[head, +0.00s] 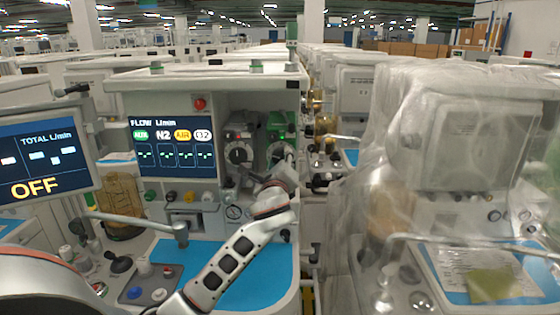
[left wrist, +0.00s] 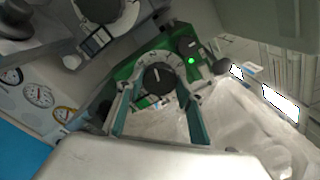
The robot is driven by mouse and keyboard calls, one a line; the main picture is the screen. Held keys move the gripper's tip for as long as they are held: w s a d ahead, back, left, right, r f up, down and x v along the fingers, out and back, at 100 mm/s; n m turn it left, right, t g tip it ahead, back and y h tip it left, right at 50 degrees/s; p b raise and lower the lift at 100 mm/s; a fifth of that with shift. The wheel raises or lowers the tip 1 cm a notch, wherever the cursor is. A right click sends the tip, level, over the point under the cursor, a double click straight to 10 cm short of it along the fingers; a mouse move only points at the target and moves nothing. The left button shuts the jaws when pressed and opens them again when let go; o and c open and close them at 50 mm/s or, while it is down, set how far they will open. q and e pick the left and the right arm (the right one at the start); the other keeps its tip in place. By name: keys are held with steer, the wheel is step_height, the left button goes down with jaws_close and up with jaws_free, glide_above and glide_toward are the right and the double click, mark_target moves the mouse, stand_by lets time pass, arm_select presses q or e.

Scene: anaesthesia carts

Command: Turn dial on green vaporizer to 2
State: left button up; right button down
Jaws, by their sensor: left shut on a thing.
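The green vaporizer (head: 281,124) is mounted on the right side of the anaesthesia cart, beside a grey one. Its round dial, black in the middle with a pale ring, shows in the left wrist view (left wrist: 157,79). My left gripper (head: 282,159) reaches up to the front of the green vaporizer and partly hides the dial in the head view. In the left wrist view its two teal fingers (left wrist: 155,92) lie on either side of the dial, shut on it. The number the dial is set to is too small to read. My right gripper is not in view.
A grey vaporizer (head: 239,152) with its own dial stands close on the left. The flow screen (head: 174,147) is further left. Below is a blue work surface (head: 262,268). A plastic-covered cart (head: 455,150) stands to the right. A green light (left wrist: 191,61) glows beside the dial.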

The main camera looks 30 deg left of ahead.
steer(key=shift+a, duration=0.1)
arm_select(q)
steer(key=o, duration=0.9)
steer(key=shift+o, duration=1.1)
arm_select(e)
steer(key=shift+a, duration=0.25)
arm_select(q)
steer(key=shift+s, duration=0.1)
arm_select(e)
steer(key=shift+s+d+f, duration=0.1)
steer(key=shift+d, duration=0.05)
arm_select(q)
steer(key=shift+s+d, duration=0.2)
steer(key=shift+s, duration=0.1)
steer(key=v, duration=1.1)
steer(key=shift+s, duration=0.1)
steer(key=shift+f, duration=0.1)
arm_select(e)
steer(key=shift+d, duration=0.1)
